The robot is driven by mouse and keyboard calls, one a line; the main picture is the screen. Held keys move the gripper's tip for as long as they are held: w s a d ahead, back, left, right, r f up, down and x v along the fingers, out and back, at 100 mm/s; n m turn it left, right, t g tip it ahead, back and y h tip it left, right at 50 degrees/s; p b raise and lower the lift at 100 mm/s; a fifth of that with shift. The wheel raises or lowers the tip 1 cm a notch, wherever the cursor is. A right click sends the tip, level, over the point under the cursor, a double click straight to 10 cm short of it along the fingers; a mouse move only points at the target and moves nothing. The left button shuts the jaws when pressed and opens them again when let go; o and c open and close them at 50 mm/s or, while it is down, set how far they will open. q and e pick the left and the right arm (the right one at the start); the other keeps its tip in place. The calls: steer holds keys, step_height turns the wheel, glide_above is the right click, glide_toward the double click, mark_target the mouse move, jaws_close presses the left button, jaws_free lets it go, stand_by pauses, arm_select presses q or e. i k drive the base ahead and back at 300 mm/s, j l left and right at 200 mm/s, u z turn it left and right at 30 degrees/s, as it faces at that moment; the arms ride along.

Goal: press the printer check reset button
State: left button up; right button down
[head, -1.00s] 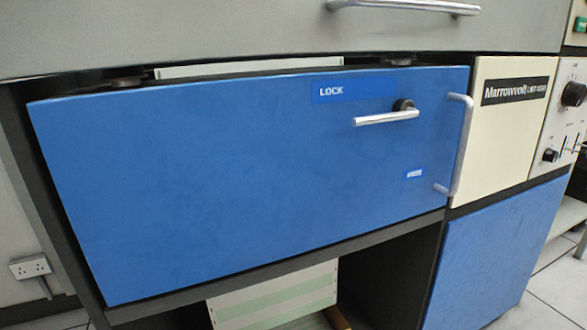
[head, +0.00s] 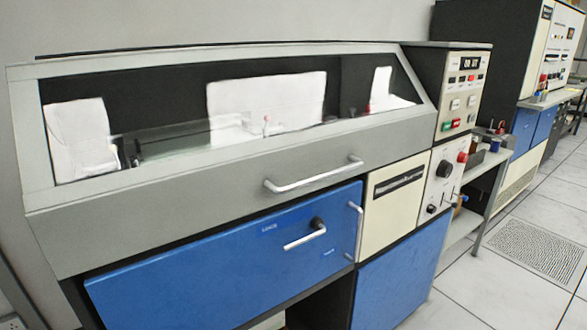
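The printer (head: 215,185) is a grey cabinet with a sloping clear window and blue lower panels. Its upper control panel (head: 455,103) at the right end is cream, with a dark display, small indicators and several small buttons. A green button (head: 447,126) and a red button (head: 457,123) sit low on that panel. Their labels are too small to read, so I cannot tell which is the check reset button. A lower panel (head: 437,187) has a black knob (head: 443,168) and a red knob-like part (head: 462,157). Neither of my grippers is in view.
A silver handle (head: 313,177) is on the grey cover. The blue door (head: 225,262) has a lever handle (head: 305,239) and appears closed. A side shelf (head: 490,165) with small items stands right of the panels. Tiled floor (head: 500,285) is open at right, with another cabinet (head: 555,60) behind.

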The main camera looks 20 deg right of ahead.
mark_target(471, 117)
steer(key=z, duration=1.45)
